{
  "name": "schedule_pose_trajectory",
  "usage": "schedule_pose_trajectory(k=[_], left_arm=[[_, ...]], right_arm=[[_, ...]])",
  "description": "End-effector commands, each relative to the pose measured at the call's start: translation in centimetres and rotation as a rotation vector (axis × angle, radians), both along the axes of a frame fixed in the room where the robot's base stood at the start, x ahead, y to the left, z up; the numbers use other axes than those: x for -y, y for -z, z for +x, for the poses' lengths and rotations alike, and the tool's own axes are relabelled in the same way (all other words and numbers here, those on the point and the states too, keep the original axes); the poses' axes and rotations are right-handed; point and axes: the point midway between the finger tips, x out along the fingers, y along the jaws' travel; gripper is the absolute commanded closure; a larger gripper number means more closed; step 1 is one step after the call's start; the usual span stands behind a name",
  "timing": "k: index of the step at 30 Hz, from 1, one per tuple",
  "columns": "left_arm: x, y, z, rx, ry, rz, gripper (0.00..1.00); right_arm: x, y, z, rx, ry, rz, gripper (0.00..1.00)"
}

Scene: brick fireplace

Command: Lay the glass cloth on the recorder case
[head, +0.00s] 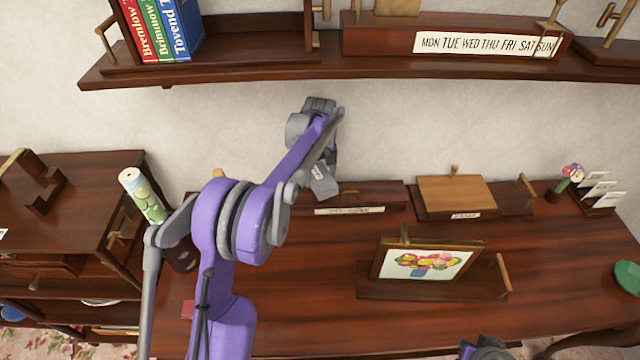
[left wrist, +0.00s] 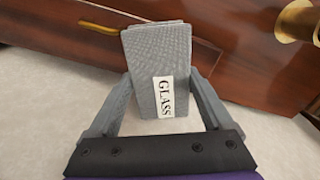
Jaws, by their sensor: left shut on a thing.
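My left gripper (head: 321,168) is shut on the grey folded glass cloth (head: 323,183), which hangs below it near the wall. In the left wrist view the cloth (left wrist: 155,55) sits between both fingers of the gripper (left wrist: 158,95), with a white tag reading GLASS. In the head view a long, low dark wooden case (head: 378,192) lies at the back of the desk beside the cloth. Its front label is too small to read, so I cannot tell if it is the recorder case. The cloth hides part of its left end.
A wall shelf (head: 240,72) with books runs above my left arm. On the desk (head: 300,290) stand a box with a light lid (head: 455,193), a framed flower picture (head: 428,262), and a card rack (head: 600,197). A patterned roll (head: 143,195) stands left of my arm.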

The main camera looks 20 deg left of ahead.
Motion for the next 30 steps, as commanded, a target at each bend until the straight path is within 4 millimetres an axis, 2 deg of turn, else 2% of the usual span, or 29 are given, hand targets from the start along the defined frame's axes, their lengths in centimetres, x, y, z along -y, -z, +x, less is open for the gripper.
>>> schedule_pose_trajectory(k=[9,15,16,18,26,30], left_arm=[[0.0,3.6,0.0,0.001,0.001,0.001,0.61],[0.0,3.8,0.0,0.001,0.001,0.001,0.61],[0.0,3.8,0.0,0.001,0.001,0.001,0.11],[0.0,3.8,0.0,0.001,0.001,0.001,0.0],[0.0,3.6,0.0,0.001,0.001,0.001,0.0],[0.0,2.3,0.0,0.001,0.001,0.001,0.0]], right_arm=[[0.0,0.0,0.0,0.0,0.0,0.0,1.0],[0.0,0.0,0.0,0.0,0.0,0.0,1.0],[0.0,0.0,0.0,0.0,0.0,0.0,1.0],[0.0,0.0,0.0,0.0,0.0,0.0,1.0],[0.0,0.0,0.0,0.0,0.0,0.0,1.0],[0.0,-0.1,0.0,0.001,0.0,0.0,1.0]])
